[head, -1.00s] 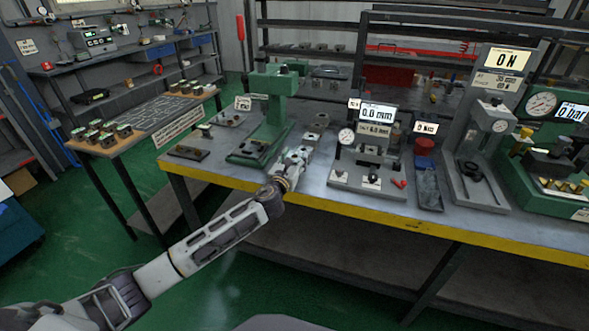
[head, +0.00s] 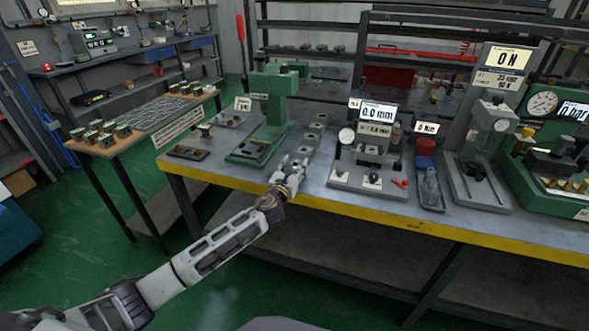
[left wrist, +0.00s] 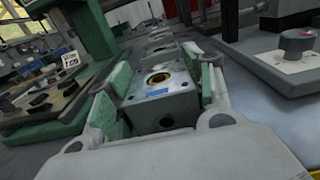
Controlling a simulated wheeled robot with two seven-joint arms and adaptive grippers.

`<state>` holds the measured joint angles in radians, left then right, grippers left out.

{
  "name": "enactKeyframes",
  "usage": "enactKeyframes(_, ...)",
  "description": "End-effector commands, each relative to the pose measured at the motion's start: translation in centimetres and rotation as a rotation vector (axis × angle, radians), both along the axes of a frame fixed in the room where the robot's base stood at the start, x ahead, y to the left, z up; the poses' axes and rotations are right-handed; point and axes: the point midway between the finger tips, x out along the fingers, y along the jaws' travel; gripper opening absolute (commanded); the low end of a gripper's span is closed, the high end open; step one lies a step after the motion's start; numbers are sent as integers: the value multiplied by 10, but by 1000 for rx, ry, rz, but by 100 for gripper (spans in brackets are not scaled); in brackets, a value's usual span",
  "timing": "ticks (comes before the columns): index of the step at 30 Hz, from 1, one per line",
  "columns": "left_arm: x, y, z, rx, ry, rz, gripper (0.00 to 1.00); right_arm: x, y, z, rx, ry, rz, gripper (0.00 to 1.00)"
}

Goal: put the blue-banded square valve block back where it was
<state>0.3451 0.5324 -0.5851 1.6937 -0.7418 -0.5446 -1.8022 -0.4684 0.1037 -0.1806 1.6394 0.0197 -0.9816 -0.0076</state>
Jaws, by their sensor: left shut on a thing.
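The blue-banded square valve block (left wrist: 160,88) is a grey metal cube with a round bore on top, a dark port in its front face and a small blue mark. It sits between the green-padded fingers of my left gripper (left wrist: 158,98) in the left wrist view. In the head view my left gripper (head: 291,170) is shut on it over the bench near the front edge, and the fingers mostly hide the block. I cannot tell whether the block touches the bench. My right gripper is not in view.
A row of grey blocks (head: 313,133) stands just behind the gripper. A green press (head: 268,115) is to the left, and a gauge fixture (head: 368,175) with a display is to the right. The bench's yellow front edge (head: 330,205) is close.

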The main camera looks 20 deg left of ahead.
Motion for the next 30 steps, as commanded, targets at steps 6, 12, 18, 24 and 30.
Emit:
enactKeyframes(6,0,0,0,0,-4,0,13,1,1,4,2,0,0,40)
enactKeyframes(12,0,0,0,0,-4,0,13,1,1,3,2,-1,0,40)
enactKeyframes(18,0,0,-3,0,-3,0,13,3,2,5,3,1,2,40)
enactKeyframes(24,0,0,-4,0,0,0,73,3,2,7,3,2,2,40)
enactKeyframes(30,0,0,-4,0,0,0,73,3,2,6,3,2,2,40)
